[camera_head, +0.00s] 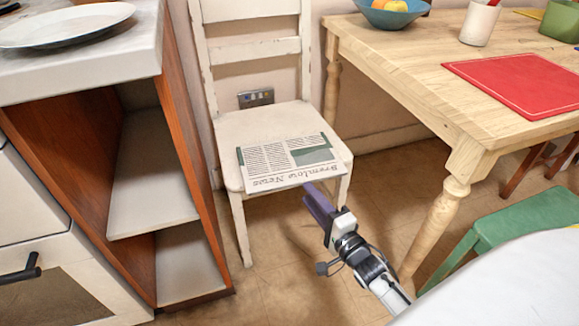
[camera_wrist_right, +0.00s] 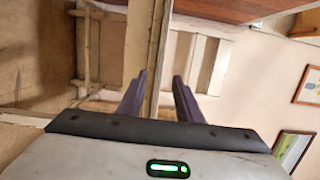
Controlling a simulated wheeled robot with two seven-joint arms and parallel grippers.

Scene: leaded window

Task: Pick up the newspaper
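The newspaper (camera_head: 288,162), a folded sheet headed "Bremlow News" with green blocks, lies flat on the seat of a white chair (camera_head: 236,128). Its front edge reaches the front of the seat. My right gripper (camera_head: 310,194) is just in front of that edge, its purple fingers pointing toward it. In the right wrist view the gripper (camera_wrist_right: 157,85) is open, with a clear gap between its fingers. A thin, pale edge-on strip shows between them; I cannot tell whether it is newspaper or seat. My left gripper is not in view.
A wooden table (camera_head: 400,50) stands to the right with a red mat (camera_head: 520,84), a cup (camera_head: 479,22) and a fruit bowl (camera_head: 391,14). A green stool (camera_head: 520,228) is at lower right. An open wooden cabinet (camera_head: 190,110) stands close left of the chair.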

